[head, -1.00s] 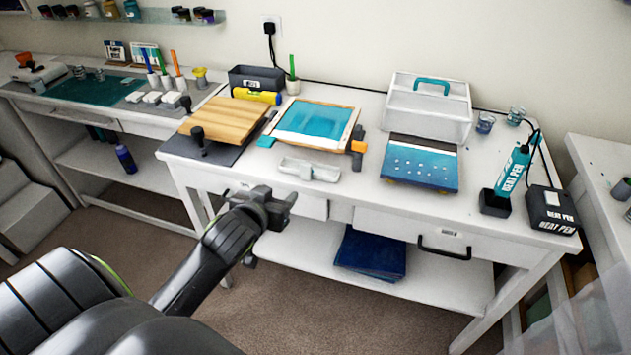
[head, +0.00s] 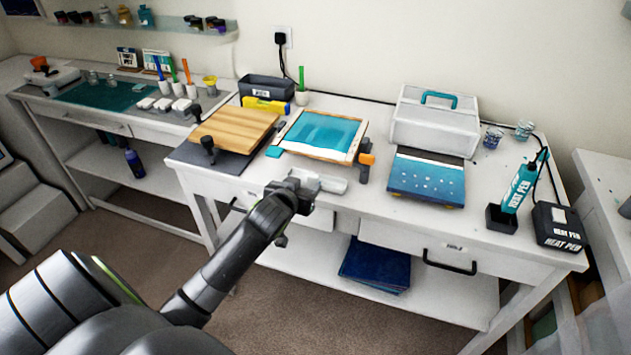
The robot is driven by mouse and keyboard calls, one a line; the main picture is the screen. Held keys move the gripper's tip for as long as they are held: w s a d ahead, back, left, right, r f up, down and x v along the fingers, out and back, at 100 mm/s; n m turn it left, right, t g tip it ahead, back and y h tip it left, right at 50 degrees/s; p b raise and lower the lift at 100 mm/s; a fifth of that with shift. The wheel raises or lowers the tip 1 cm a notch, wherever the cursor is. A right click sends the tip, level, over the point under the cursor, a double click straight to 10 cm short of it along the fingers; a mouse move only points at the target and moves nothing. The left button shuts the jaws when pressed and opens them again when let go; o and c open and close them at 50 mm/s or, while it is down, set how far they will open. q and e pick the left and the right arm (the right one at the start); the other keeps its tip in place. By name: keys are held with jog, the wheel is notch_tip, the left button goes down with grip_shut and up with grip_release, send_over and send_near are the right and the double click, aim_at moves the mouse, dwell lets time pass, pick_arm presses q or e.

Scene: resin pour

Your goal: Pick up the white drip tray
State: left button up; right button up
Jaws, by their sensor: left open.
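The white drip tray (head: 330,184) lies on the white table near its front edge, in front of the framed teal panel. My left gripper (head: 296,187) is at the tray's left end and hides part of it. The left gripper is open; whether its fingers touch or surround the tray's end cannot be told. My right gripper does not show.
The framed teal panel (head: 322,134) with an orange-tipped clamp (head: 366,160) stands behind the tray. A wooden board (head: 233,128) is to the left. A blue dotted panel (head: 427,178) is to the right. The table (head: 375,206) is bare just right of the tray.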

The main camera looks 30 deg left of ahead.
aim_at(312, 179)
pick_arm(q)
jog(key=shift+w, duration=0.7)
jog(key=shift+d+p+x, duration=0.2)
jog(key=shift+p+x, duration=0.45)
jog(key=shift+x, duration=1.5)
jog(key=c, duration=1.1)
notch_tip(312, 179, up, 10)
jog(key=shift+b, duration=0.45)
jog(key=shift+c, duration=0.2)
jog(key=s+d+r+m+h, duration=0.1)
jog(key=s+d+r, duration=0.4)
jog(key=d, duration=0.4)
jog(key=s+d+r+m+h, duration=0.1)
jog(key=s+d+r+h, duration=0.1)
jog(key=s+d+r, duration=0.3)
jog(key=shift+d+r+m+t, duration=0.3)
jog(key=shift+d+r+m, duration=0.1)
jog(key=shift+d+r, duration=1.6)
